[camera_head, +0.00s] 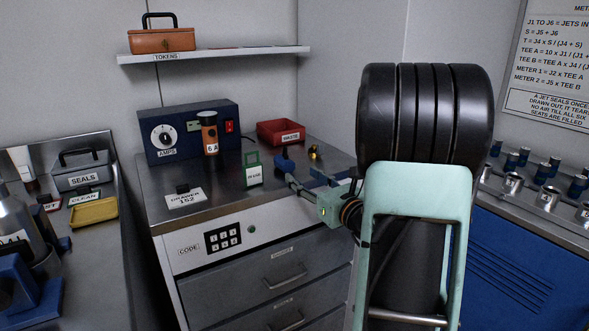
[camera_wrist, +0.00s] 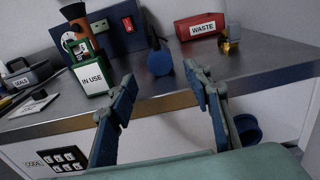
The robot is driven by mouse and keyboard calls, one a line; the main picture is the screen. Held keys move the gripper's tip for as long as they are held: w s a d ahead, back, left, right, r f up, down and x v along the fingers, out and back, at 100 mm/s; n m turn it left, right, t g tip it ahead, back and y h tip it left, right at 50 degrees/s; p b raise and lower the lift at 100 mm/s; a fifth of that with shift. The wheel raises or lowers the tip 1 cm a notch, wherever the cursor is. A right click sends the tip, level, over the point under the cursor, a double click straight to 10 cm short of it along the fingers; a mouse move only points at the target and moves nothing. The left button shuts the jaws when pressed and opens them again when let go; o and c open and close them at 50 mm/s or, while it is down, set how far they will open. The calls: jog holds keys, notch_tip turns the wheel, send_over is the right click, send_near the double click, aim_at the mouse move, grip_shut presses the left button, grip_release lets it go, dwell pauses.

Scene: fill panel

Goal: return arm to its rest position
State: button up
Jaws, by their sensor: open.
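My gripper (camera_head: 302,178) reaches left from my arm, over the front right part of the steel counter (camera_head: 222,186) in the head view. In the wrist view my gripper (camera_wrist: 160,78) has its two blue-tipped fingers spread wide, with nothing held between them. A blue round-ended piece (camera_wrist: 160,61) lies on the counter beyond the fingers, apart from them as far as I can see. A green "IN USE" holder (camera_head: 253,172) stands left of the gripper. My dark upper arm hides part of the right side in the head view.
A blue AMPS box (camera_head: 188,145) with an orange "6 A" cylinder (camera_head: 209,136) stands at the back. A red WASTE bin (camera_head: 281,132) and a small brass piece (camera_head: 314,152) lie behind the gripper. Drawers and a keypad (camera_head: 223,236) are below. A shelf (camera_head: 215,54) hangs above.

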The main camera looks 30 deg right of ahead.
jog(key=shift+s, duration=1)
